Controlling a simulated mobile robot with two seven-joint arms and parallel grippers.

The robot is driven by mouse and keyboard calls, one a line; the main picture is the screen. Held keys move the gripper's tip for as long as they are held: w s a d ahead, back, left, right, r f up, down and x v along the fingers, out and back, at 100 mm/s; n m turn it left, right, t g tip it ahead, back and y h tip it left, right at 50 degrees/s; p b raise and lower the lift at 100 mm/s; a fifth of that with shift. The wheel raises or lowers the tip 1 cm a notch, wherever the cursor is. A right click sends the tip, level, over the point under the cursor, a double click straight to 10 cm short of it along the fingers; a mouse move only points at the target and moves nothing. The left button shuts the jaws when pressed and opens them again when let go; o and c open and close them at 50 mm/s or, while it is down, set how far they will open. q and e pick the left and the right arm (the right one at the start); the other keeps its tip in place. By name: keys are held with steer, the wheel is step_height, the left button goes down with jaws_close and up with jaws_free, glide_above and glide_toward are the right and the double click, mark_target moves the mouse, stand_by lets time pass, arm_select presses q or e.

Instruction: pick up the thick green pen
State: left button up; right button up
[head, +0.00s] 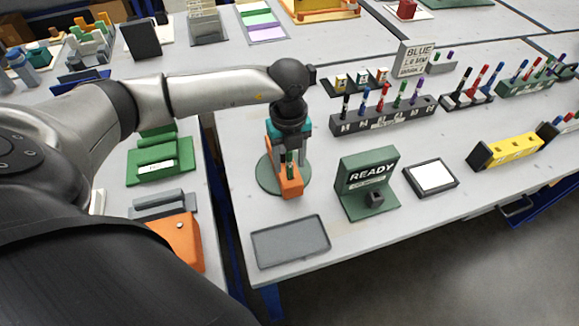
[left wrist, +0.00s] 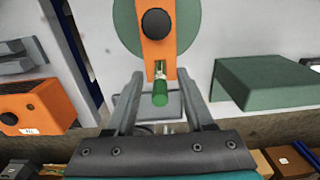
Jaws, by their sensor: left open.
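A thick green pen (left wrist: 160,94) stands in the slot at the end of the plotter's orange arm (left wrist: 157,40). In the head view the pen (head: 291,172) shows small in the orange arm (head: 290,187), over a round green base (head: 266,178). My left gripper (left wrist: 160,82) is open, with one finger on each side of the pen in its wrist view and visible gaps between. In the head view the left gripper (head: 289,157) hangs down over the orange arm, partly hiding the pen. My right gripper is not in view.
A green READY stand (head: 368,172) is right of the plotter, with a white-topped pad (head: 432,177) beyond. A grey tray (head: 290,243) lies at the front table edge. A dark rack (head: 383,117) of several pens stands behind. A gap separates this table from the left one.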

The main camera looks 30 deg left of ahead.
arm_select(q)
steer(key=shift+f, duration=0.45)
jaws_close()
stand_by(0.3)
